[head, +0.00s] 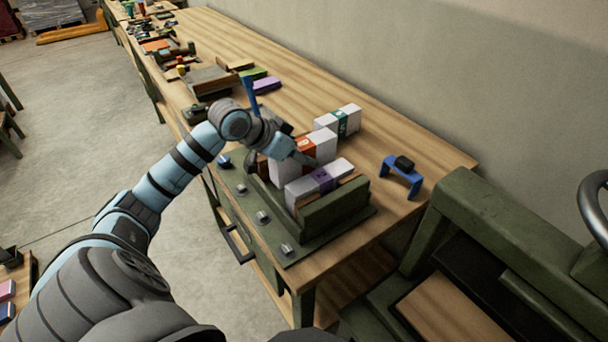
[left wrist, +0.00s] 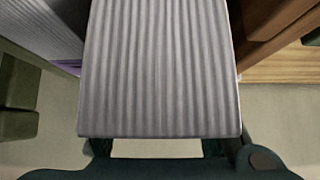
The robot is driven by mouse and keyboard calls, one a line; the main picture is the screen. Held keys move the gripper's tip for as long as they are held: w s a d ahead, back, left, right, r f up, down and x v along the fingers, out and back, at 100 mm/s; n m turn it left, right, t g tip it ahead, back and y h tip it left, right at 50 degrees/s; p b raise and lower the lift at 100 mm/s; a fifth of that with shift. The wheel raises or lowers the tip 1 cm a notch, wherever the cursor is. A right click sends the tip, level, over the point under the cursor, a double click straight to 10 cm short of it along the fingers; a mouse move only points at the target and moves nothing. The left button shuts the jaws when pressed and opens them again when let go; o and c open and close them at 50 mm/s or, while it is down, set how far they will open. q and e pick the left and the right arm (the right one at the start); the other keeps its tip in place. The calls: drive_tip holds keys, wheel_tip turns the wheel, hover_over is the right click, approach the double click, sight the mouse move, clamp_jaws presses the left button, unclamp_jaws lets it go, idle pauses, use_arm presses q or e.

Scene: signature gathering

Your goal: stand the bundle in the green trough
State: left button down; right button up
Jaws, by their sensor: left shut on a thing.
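The green trough (head: 336,209) sits on a green base plate near the table's right end. My left gripper (head: 296,157) is shut on a white bundle with an orange-red band (head: 322,145). The bundle is upright at the trough, beside a white bundle with a purple band (head: 318,182) that stands in it. I cannot tell whether the held bundle rests on the trough floor. In the left wrist view its ridged page edges (left wrist: 160,70) fill the middle, between the fingers. A white bundle with a teal band (head: 341,122) stands behind. My right gripper is out of view.
A blue stand with a black top (head: 402,172) is right of the trough. Brown blocks and purple and green pads (head: 266,85) lie farther up the wooden table (head: 300,75). A green cabinet-like unit (head: 500,240) stands at the right. The back strip of the table is clear.

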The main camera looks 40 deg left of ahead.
sight(303, 170)
use_arm(q)
drive_tip(key=shift+f+b, duration=0.3)
drive_tip(key=shift+f, duration=2.05)
drive_tip(key=shift+f, duration=0.1)
drive_tip(key=c, duration=1.3)
unclamp_jaws()
drive_tip(key=shift+d, duration=0.1)
